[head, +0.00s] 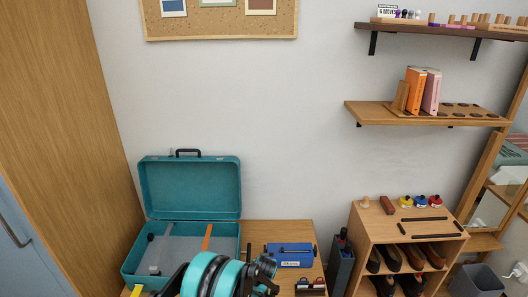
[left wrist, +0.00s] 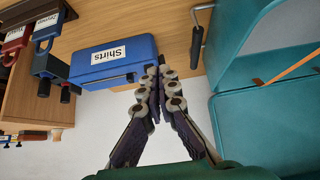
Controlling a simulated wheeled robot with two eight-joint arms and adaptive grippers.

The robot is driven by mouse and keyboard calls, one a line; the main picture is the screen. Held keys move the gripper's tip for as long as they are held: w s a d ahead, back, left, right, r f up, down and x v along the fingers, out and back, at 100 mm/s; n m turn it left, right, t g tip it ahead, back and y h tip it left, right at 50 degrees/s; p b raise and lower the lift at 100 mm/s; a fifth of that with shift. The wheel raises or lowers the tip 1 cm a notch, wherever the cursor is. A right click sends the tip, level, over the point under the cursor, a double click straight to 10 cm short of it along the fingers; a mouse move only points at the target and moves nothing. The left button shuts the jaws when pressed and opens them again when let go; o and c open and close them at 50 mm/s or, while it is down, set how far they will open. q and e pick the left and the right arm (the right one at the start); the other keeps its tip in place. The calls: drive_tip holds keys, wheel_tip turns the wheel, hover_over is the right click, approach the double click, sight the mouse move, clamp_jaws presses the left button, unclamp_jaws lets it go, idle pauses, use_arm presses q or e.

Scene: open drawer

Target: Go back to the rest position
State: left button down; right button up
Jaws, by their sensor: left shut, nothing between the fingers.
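My left gripper (left wrist: 159,75) shows in the left wrist view with its fingers together and nothing between them. Its tips appear just beside a blue box labelled "Shirts" (left wrist: 113,62); I cannot tell whether they touch. In the head view the blue box (head: 290,250) lies on the wooden desk (head: 270,230). My teal and black left arm (head: 216,274) crosses the bottom centre, and its fingers are not clearly seen there. My right gripper is in neither view.
An open teal case (head: 190,188) stands at the desk's left, holding an orange strip (head: 207,237). Small labelled holders (head: 310,286) sit near the desk front. A shoe cabinet (head: 411,232) and a dark bin (head: 341,268) stand right. Wall shelves (head: 420,113) hang above.

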use_arm(q)
drive_tip(key=s+a+r, duration=0.4)
drive_tip(key=r, duration=0.4)
drive_tip(key=s+a+r, duration=0.4)
drive_tip(key=s+r, duration=0.1)
drive_tip(key=r, duration=0.3)
drive_tip(key=s+a+r, duration=0.4)
drive_tip(key=r, duration=0.4)
drive_tip(key=s+a+r, duration=0.1)
drive_tip(key=s+a, duration=0.2)
drive_tip(key=s, duration=0.8)
drive_tip(key=s+a+r, duration=0.1)
drive_tip(key=s+a, duration=0.2)
drive_tip(key=s, duration=0.8)
drive_tip(key=shift+s+r+g, duration=0.2)
drive_tip(key=shift+r+g, duration=0.1)
drive_tip(key=shift+r, duration=0.1)
